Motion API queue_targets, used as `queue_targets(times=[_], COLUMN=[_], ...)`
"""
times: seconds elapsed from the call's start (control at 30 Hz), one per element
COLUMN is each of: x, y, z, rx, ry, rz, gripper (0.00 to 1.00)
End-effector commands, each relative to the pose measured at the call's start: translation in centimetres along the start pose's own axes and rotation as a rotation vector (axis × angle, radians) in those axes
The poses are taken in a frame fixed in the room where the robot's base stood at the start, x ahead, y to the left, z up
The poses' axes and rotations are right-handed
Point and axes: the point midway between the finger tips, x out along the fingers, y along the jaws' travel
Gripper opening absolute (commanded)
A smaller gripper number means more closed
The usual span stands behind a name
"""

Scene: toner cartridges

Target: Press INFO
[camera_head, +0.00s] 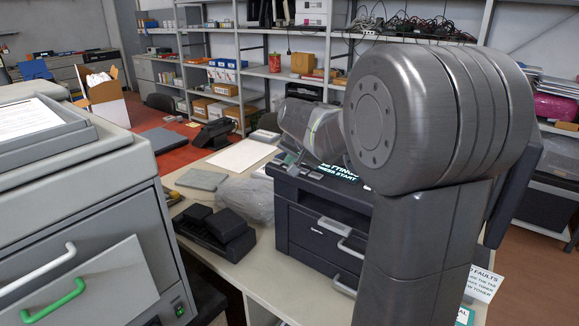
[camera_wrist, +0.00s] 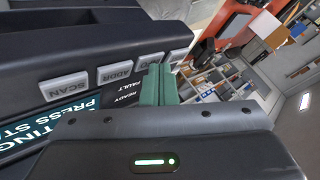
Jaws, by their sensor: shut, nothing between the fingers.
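A dark printer (camera_head: 310,238) stands on the table, its display (camera_head: 338,173) lit with text. In the wrist view its panel has a row of light grey buttons: SCAN (camera_wrist: 63,87), ADDR (camera_wrist: 115,72), a third button (camera_wrist: 147,61) partly covered by my fingers, and a fourth (camera_wrist: 178,55) beyond it. The third button's label is mostly hidden, so I cannot read INFO in full. My gripper (camera_wrist: 160,78) has its green fingers shut together, empty, with the tips at the third button. I cannot tell whether they touch it. In the head view the fingers are not clearly visible.
A black phone-like device (camera_head: 215,230) and a clear plastic bag (camera_head: 247,197) lie left of the printer. A large grey machine (camera_head: 80,210) fills the left foreground. Shelves with boxes (camera_head: 224,90) line the back. My arm hides the printer's right part.

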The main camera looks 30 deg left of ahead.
Motion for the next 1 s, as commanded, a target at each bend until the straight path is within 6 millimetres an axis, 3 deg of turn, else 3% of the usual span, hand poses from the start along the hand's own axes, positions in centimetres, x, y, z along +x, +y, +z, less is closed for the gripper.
queue_targets(times=[1.0], x=[-1.8], y=[-1.3], z=[-1.3], rx=[0.0], ry=[0.0], rz=[0.0], gripper=[0.0])
